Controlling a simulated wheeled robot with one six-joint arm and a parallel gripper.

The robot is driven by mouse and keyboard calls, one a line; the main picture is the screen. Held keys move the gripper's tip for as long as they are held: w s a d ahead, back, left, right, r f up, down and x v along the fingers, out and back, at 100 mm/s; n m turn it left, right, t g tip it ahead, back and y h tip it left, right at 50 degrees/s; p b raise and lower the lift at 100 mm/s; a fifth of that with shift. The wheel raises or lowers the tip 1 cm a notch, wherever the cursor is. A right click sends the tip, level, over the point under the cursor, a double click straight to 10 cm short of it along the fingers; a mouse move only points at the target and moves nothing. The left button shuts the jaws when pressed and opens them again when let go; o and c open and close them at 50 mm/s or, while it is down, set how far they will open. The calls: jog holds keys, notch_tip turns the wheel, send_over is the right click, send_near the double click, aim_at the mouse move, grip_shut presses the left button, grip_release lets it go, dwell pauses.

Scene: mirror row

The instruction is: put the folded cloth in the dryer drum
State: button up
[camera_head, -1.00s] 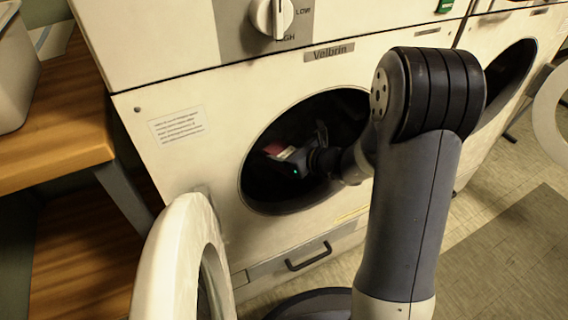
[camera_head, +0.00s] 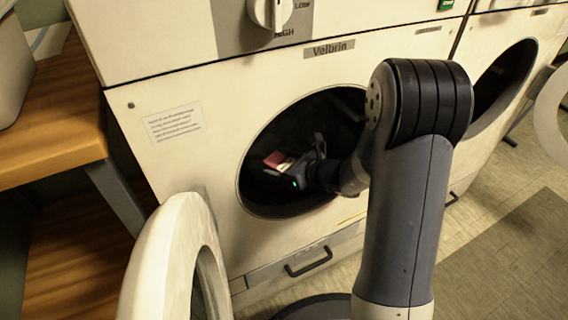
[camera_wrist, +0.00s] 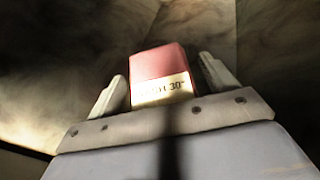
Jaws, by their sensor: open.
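The folded cloth (camera_head: 274,158) is pink-red with a pale printed label and is inside the dark dryer drum (camera_head: 268,195). In the wrist view the cloth (camera_wrist: 158,62) lies between and just beyond my two fingers, with gaps on both sides. My gripper (camera_head: 298,165) reaches through the round opening into the drum. It is open, and its fingers also show in the wrist view (camera_wrist: 163,80). Whether the cloth's underside touches the drum wall is hidden. The dryer door (camera_head: 165,262) stands swung open at lower left.
The dryer's white front (camera_head: 200,165) surrounds the opening closely around my arm. A wooden shelf (camera_head: 55,140) with a pale bin (camera_head: 14,75) stands at left. Another open dryer (camera_head: 500,80) is at right.

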jog(key=shift+r, duration=0.1)
jog(key=shift+s+d+r+p, duration=0.1)
jog(key=shift+r+p, duration=0.1)
jog(key=shift+p, duration=0.2)
jog(key=p+v, duration=0.4)
jog(key=v, duration=0.7)
jog(key=shift+s+d+r, duration=0.1)
jog(key=shift+s+d, duration=0.15)
